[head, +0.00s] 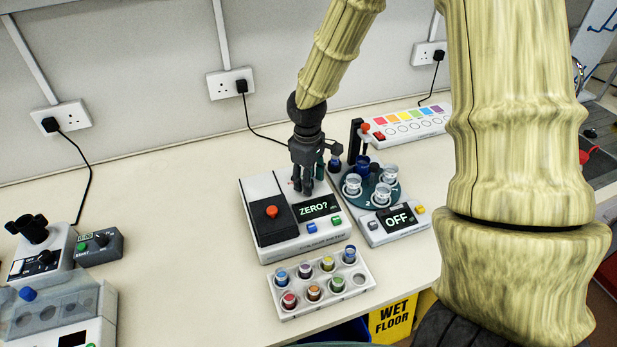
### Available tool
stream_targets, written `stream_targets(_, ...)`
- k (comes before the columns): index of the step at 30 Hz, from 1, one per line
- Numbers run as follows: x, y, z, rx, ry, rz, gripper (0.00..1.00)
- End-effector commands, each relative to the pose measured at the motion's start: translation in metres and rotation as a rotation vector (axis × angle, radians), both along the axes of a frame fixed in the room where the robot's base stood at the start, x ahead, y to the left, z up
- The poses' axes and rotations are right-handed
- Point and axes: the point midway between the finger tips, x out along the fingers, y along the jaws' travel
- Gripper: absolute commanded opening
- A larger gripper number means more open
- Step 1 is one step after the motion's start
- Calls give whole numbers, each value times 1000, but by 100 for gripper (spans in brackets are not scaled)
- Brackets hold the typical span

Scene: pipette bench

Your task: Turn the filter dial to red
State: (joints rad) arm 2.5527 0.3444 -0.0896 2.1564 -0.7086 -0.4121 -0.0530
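A white meter (290,248) stands mid-bench, with a dark lid (268,228) bearing an orange-red knob and a display (317,208) reading "ZERO?". My gripper (308,186) points down over the back of this meter, just above the display. Its dark fingers cover that part of the panel. I cannot make out the filter dial or its setting; it may be hidden behind the fingers. Small red marks show by the fingers. Whether the fingers touch or hold anything is too small to tell.
A device (402,233) reading "OFF", with a round carousel of cups, stands to the right. A rack (322,296) of colour-capped vials is in front. A strip (408,124) with rainbow swatches lies behind. Other instruments (60,300) stand at left. Bench between them and the meter is clear.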

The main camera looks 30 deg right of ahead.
Motion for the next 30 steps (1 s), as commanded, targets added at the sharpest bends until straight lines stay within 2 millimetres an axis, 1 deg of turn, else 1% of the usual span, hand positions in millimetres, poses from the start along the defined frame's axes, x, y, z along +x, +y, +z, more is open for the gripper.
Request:
stream_targets(10, 0, 0, -2, 0, -1, 1, 46)
stream_targets(14, 0, 0, -2, 0, -1, 1, 22)
stream_targets(15, 0, 0, -2, 0, -1, 1, 15)
stream_targets(17, 0, 0, -2, 0, 0, 1, 4)
stream_targets(18, 0, 0, -2, 0, 0, 1, 0)
stream_targets(25, 0, 0, -1, 0, 0, 13, 0)
stream_targets(30, 0, 0, 0, 1, 1, 71, 0)
